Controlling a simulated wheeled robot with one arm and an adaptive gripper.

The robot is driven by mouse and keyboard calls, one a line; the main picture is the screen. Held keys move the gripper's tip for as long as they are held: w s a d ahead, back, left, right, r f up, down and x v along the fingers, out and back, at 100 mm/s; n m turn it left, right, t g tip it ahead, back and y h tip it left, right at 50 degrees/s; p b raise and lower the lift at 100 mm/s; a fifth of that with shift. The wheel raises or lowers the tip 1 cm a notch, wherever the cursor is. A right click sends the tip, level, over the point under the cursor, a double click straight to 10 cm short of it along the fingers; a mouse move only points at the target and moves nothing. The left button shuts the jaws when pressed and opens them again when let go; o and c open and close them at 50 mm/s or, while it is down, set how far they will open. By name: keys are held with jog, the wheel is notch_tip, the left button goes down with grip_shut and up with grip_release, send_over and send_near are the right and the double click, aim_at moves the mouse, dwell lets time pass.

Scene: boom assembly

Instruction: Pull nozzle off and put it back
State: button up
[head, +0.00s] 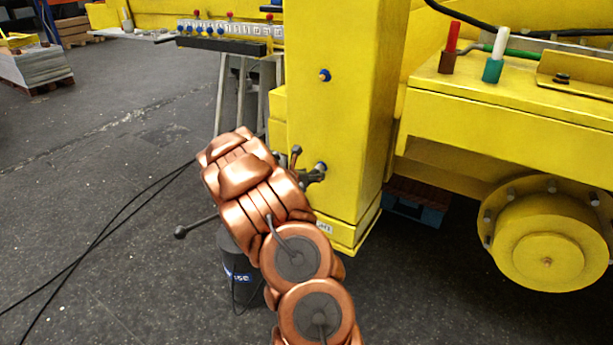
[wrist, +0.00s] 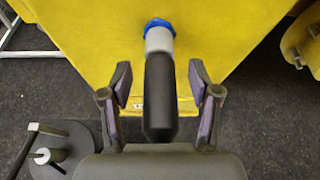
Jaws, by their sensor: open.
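The nozzle (wrist: 160,95) is a black cylinder with a grey neck in the wrist view. Its neck meets a blue ring (wrist: 159,24) on the yellow post (wrist: 225,35). My gripper (wrist: 160,78) is open, with one finger on each side of the nozzle and a visible gap on both sides. The nozzle is mostly hidden there by my gripper and arm.
A second blue fitting (head: 325,75) sits higher on the post. A dark round stand (wrist: 62,150) with a short post and handle is at lower left in the wrist view. A yellow hub (head: 548,240) is at right. Black cables (head: 100,235) cross the floor at left.

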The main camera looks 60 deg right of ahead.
jog(key=shift+d+f, duration=0.1)
jog(key=shift+d, duration=0.15)
grip_shut()
dwell(0.9)
